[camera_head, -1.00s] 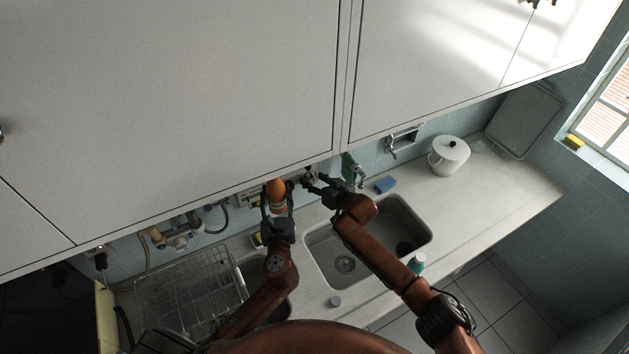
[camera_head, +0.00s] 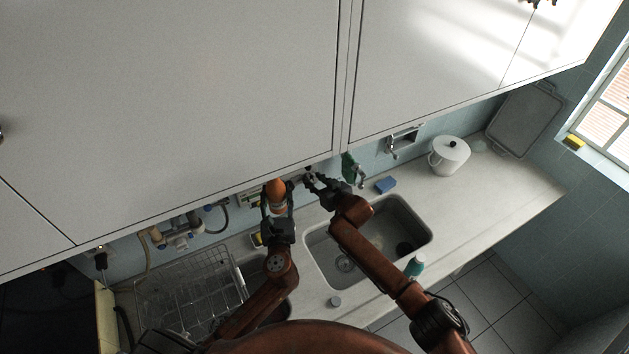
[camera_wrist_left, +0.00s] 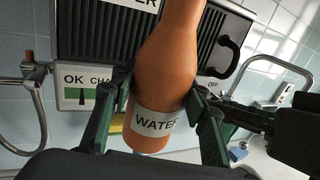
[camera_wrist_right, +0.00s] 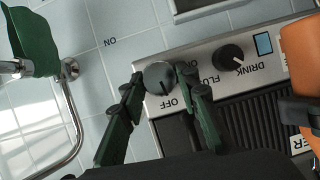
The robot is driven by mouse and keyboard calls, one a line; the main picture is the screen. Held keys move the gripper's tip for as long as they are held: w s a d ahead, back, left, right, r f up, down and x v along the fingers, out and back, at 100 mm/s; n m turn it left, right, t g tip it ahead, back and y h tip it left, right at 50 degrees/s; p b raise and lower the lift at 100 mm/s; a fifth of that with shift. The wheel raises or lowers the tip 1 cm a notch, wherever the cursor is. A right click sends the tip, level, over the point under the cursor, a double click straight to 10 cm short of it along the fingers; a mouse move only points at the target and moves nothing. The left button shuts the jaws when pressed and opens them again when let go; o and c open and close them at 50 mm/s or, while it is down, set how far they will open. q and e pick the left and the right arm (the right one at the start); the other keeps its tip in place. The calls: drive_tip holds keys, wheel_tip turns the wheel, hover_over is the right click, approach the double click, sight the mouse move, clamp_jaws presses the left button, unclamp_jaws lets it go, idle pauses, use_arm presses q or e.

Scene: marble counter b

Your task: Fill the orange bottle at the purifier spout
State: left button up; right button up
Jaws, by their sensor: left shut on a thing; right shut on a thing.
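The orange bottle (camera_head: 277,194), labelled WATER, stands roughly upright in my left gripper (camera_head: 278,212), before the water purifier. In the left wrist view the bottle (camera_wrist_left: 164,75) is between the fingers; its top is out of frame. The purifier (camera_wrist_left: 97,35) has a dark ribbed front and light panels. My right gripper (camera_wrist_right: 162,85) is shut on a round dark knob (camera_wrist_right: 158,76) beside the word OFF. A second knob (camera_wrist_right: 230,57) sits by DRINK. In the head view my right gripper (camera_head: 310,181) is right of the bottle.
A white cabinet (camera_head: 190,100) overhangs the work area. A sink (camera_head: 318,262) lies below my right arm, a wire dish rack (camera_head: 180,290) to the left. A blue sponge (camera_head: 386,185) and white pot (camera_head: 449,155) stand right; counter beyond (camera_head: 510,190) is clear.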

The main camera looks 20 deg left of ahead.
drive_tip(key=shift+s+n+t+h, duration=0.1)
drive_tip(key=shift+n+t+h, duration=0.35)
drive_tip(key=shift+n, duration=0.25)
drive_tip(key=o, duration=1.2)
drive_tip(key=shift+c, duration=0.2)
drive_tip(key=v, duration=1.2)
